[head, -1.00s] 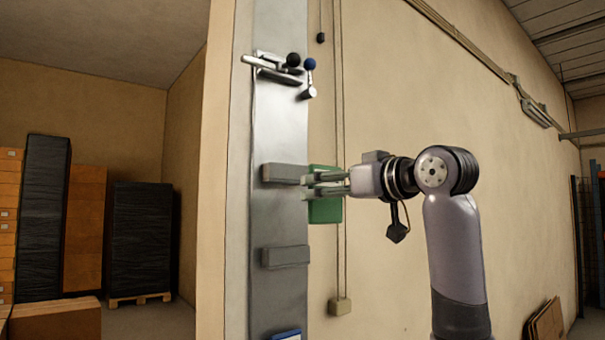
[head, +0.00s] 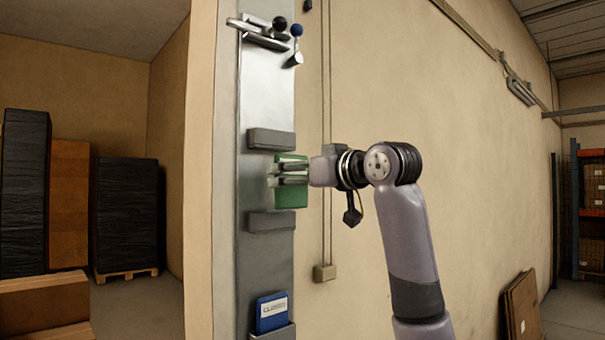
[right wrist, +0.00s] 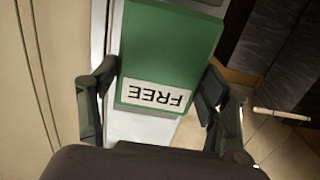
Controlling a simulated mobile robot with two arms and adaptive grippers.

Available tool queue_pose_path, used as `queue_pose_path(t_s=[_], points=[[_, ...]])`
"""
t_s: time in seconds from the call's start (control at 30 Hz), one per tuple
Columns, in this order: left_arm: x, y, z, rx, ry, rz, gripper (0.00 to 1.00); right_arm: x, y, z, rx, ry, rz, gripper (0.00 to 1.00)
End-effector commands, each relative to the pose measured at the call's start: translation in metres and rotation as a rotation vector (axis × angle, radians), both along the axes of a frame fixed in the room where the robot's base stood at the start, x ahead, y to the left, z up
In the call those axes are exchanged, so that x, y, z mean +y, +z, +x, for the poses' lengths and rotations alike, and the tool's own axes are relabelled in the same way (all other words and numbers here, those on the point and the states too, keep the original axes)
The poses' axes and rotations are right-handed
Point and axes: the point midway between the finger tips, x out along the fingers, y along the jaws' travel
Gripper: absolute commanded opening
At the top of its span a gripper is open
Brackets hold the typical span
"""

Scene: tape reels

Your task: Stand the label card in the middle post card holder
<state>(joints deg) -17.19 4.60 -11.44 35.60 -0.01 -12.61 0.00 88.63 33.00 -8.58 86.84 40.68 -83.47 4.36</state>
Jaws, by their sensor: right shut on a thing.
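The label card is green; it shows in the head view (head: 291,196) upright at the post, and in the right wrist view (right wrist: 170,50) with a white "FREE" label upside down. My right gripper (head: 279,173) is shut on it, with one finger on each side in the right wrist view (right wrist: 160,75). The middle card holder (head: 271,221) is a grey pocket on the post and looks empty. The card's lower edge is just above it and somewhat to the right; whether they touch is unclear. My left gripper is out of view.
The grey metal post (head: 253,90) also carries an upper holder (head: 270,139) above the card and a lower holder (head: 272,334) with a blue card (head: 272,311). Levers with a black and a blue knob (head: 297,30) stick out near the top. A cable box (head: 325,272) sits on the wall.

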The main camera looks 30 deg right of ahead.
Motion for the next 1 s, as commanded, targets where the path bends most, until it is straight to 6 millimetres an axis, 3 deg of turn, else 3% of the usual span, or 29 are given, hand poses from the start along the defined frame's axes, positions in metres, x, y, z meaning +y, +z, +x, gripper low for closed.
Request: queue_pose_path(t_s=[0.97,1.0], points=[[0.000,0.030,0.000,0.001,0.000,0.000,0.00,0.010,-0.002,0.068,0.001,0.000,-0.001,0.43],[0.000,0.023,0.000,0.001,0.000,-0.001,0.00,0.009,-0.009,0.068,0.001,-0.001,-0.001,0.43]])
